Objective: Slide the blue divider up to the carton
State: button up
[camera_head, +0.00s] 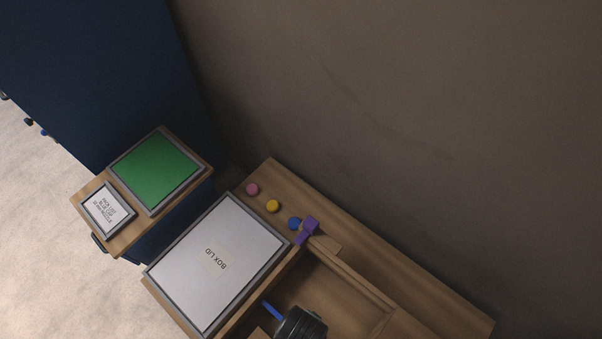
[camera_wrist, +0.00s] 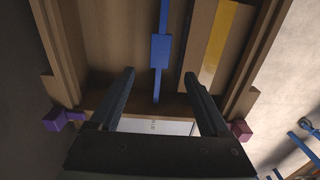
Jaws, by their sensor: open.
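The blue divider (camera_wrist: 160,50) is a thin bar with a wider block on it, inside the wooden box, in the wrist view. A short part of it shows in the head view (camera_head: 272,311). The brown carton (camera_wrist: 205,45) with a yellow strip lies to the right of the divider in the wrist view, with a narrow gap between them. My gripper (camera_wrist: 158,74) is open and empty, its fingers apart on either side of the divider's line. I cannot tell how far above the divider the fingertips are. In the head view, my dark wrist hides much of the box interior.
The box (camera_head: 345,268) has a purple block (camera_head: 308,229) at its corner; a magenta block (camera_wrist: 240,130) shows opposite. A grey box lid (camera_head: 215,262) lies beside it. Pink (camera_head: 252,189), yellow (camera_head: 273,206) and blue (camera_head: 294,223) round pieces sit near the wall.

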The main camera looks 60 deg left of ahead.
jog(key=shift+w+a+f, duration=0.1)
jog(key=shift+a, duration=0.05)
jog(key=c, duration=0.4)
jog(key=w+a+m+b, duration=0.1)
jog(key=m, duration=0.1)
jog(key=w+a+f+m+b, duration=0.1)
jog(key=m, duration=0.2)
jog(key=w+a+m+g+b, duration=0.1)
jog(key=a+m, duration=0.1)
jog(key=shift+w+f, duration=0.3)
jog(key=shift+f, duration=0.1)
grip_shut()
jog(key=w+m+g+b, duration=0.25)
jog(key=w+m, duration=0.35)
jog(key=m, duration=0.4)
jog(key=shift+m+t+h, duration=0.4)
jog(key=shift+m+t, duration=0.05)
jog(key=shift+m, duration=0.05)
jog(key=s+f, duration=0.1)
jog(key=f, duration=0.2)
jog(key=s+d+f+b, duration=0.1)
jog(key=s+f, duration=0.1)
jog(key=s+d+f, duration=0.1)
jog(key=s+f, duration=0.1)
jog(key=f, duration=0.1)
jog(key=shift+d+f+b, duration=0.15)
jog(key=shift+f+b, duration=0.15)
jog(key=shift+f, duration=0.05)
jog(key=shift+s+d, duration=0.2)
jog(key=shift+s, duration=0.35)
